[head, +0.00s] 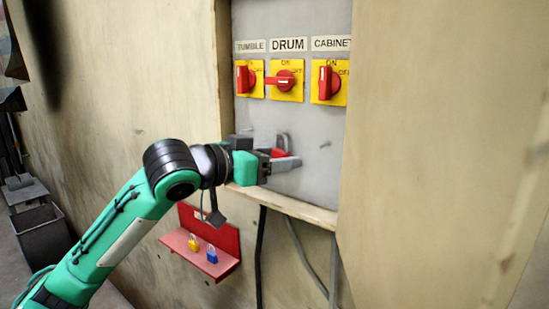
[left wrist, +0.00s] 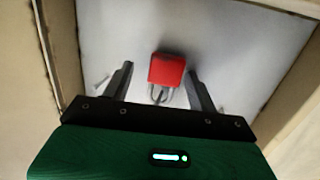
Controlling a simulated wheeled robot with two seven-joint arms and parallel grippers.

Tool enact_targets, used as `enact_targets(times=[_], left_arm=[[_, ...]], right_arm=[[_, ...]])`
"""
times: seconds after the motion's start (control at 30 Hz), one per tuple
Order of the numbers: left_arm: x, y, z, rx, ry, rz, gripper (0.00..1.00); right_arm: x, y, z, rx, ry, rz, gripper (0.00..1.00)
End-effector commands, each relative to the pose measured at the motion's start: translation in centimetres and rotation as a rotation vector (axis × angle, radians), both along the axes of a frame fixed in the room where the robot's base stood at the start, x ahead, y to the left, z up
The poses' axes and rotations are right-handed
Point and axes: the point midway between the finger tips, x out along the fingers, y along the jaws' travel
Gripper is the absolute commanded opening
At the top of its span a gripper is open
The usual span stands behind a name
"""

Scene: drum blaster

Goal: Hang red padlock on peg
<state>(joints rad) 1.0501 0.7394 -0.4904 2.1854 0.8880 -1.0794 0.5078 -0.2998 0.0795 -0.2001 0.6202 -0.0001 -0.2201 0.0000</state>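The red padlock (head: 280,152) is at the grey panel, body down and shackle up in the head view, partly hidden by my left gripper (head: 278,158). In the left wrist view the padlock (left wrist: 167,69) lies between and slightly beyond the fingertips of my left gripper (left wrist: 162,75). The fingers are apart with a gap on each side of the padlock, so the gripper is open. What bears the padlock is hidden. A small bare peg (head: 325,144) sticks out of the panel to the right, also seen in the wrist view (left wrist: 101,80). My right gripper is not in view.
The grey panel (head: 310,185) is recessed in a beige frame. Three red switches on yellow plates, such as the DRUM switch (head: 285,81), sit above. Below, a red shelf (head: 222,265) holds a yellow padlock (head: 193,243) and a blue padlock (head: 212,254). Cables hang beneath the panel.

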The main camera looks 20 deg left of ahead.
Motion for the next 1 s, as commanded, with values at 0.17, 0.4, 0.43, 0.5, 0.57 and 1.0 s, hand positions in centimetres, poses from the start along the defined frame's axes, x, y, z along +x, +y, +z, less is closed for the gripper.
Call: enact_targets(times=[0.17,0.4,0.43,0.5,0.57,1.0], left_arm=[[0.1,0.1,0.0,-0.001,0.000,0.003,0.61],[0.1,0.1,0.0,0.000,0.001,0.004,0.61],[0.1,0.1,0.0,0.000,0.001,0.004,0.61],[0.1,0.1,0.0,0.000,0.001,0.004,0.61],[0.1,0.1,0.0,0.000,0.001,0.004,0.61],[-3.4,2.5,0.0,0.002,-0.006,0.005,0.61]], right_arm=[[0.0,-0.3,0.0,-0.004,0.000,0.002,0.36],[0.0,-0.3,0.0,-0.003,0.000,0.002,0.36],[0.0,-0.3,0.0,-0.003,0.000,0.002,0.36],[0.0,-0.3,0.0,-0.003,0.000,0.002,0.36],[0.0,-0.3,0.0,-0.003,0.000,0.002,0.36],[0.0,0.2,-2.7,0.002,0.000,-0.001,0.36]])
